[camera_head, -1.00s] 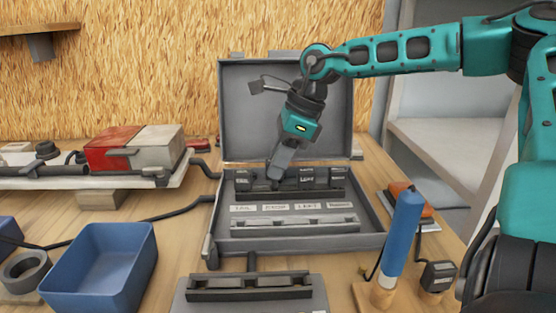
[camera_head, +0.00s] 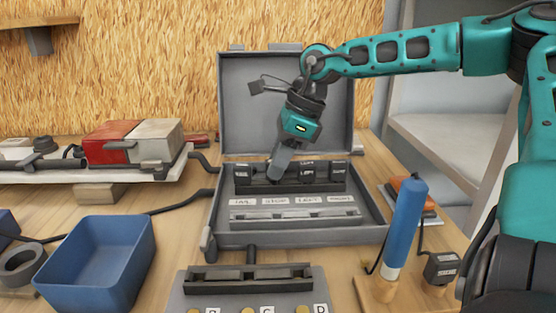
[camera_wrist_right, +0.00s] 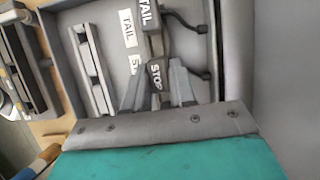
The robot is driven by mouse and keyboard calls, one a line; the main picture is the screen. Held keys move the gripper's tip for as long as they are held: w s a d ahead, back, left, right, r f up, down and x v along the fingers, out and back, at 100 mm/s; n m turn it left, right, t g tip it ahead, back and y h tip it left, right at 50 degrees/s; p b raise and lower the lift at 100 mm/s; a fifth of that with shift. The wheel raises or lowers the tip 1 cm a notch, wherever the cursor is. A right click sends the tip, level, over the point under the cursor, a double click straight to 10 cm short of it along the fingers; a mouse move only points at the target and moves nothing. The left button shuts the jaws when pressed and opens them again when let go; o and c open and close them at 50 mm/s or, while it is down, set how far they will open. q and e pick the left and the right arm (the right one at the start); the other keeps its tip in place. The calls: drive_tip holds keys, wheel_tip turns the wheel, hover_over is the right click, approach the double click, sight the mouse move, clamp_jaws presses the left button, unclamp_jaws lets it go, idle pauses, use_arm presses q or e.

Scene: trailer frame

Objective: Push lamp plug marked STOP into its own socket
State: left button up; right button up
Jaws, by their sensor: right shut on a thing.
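My right gripper (camera_head: 277,176) reaches down into the open grey case and is shut at the row of plugs. In the right wrist view, the dark plug marked STOP (camera_wrist_right: 156,74) sits between the two fingers (camera_wrist_right: 158,97). It still appears to be in the rack (camera_head: 322,184) at the back of the case; its base is hidden. A TAIL plug (camera_wrist_right: 146,14) stands beside it. A grey socket block (camera_head: 236,285) lies in front of the case, with letters including C and D on its near face. My left gripper is not in view.
The grey case (camera_head: 376,228) has its lid (camera_head: 238,100) raised behind my gripper. A blue bin (camera_head: 95,262) stands at the left. A blue-handled tool (camera_head: 405,222) stands upright in a wooden holder at the right, beside a black plug (camera_head: 441,268).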

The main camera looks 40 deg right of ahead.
drive_tip(key=shift+f, duration=0.3)
drive_tip(key=o, duration=0.8)
drive_tip(key=shift+o, duration=0.4)
drive_tip(key=o, duration=0.3)
drive_tip(key=shift+r, duration=0.2)
drive_tip(key=shift+r+p, duration=2.15)
drive_tip(key=shift+r, duration=1.25)
